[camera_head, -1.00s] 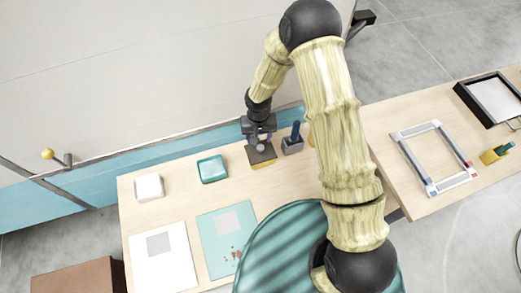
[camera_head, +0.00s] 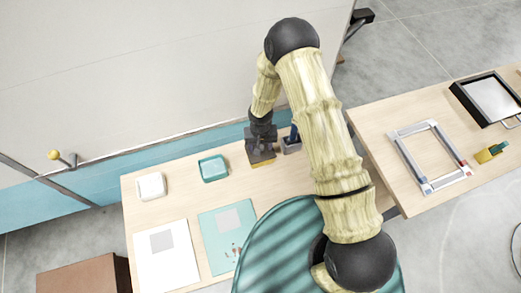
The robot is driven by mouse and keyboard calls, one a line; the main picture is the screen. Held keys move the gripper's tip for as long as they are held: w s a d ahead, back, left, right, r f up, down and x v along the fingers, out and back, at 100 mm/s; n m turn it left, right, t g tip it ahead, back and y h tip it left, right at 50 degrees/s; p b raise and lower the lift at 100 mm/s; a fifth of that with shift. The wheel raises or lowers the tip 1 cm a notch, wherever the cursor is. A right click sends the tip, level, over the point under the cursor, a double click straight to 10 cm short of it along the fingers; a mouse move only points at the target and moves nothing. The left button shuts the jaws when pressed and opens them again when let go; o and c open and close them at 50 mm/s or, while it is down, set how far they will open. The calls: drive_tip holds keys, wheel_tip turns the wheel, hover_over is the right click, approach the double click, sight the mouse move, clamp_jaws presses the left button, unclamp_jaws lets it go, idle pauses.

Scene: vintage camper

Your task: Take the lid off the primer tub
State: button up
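Three squarish containers stand along the back of the wooden table: a white one (camera_head: 151,186), a teal one (camera_head: 213,168) and a dark-topped one with a yellow lower edge (camera_head: 262,163). No label is readable, so I cannot tell which is the primer tub. My gripper (camera_head: 261,152) points down right over the dark-topped container and hides much of its top. I cannot tell whether the fingers touch it or how far apart they are.
A grey holder with a blue handle (camera_head: 292,143) stands close to the right of my gripper. A white sheet (camera_head: 166,270) and a teal sheet (camera_head: 222,257) lie in front. A metal frame (camera_head: 408,167) and a black tray (camera_head: 457,92) are on the right table. The camper wall is behind.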

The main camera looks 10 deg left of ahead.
drive_tip(key=shift+a, duration=0.1)
drive_tip(key=c, duration=1.1)
drive_tip(key=shift+w+r+b, duration=0.1)
drive_tip(key=shift+r+b, duration=0.4)
drive_tip(key=shift+r, duration=0.35)
wheel_tip(320, 180, up, 8)
drive_tip(key=b, duration=0.2)
drive_tip(key=shift+r+b, duration=0.2)
drive_tip(key=shift+b, duration=0.2)
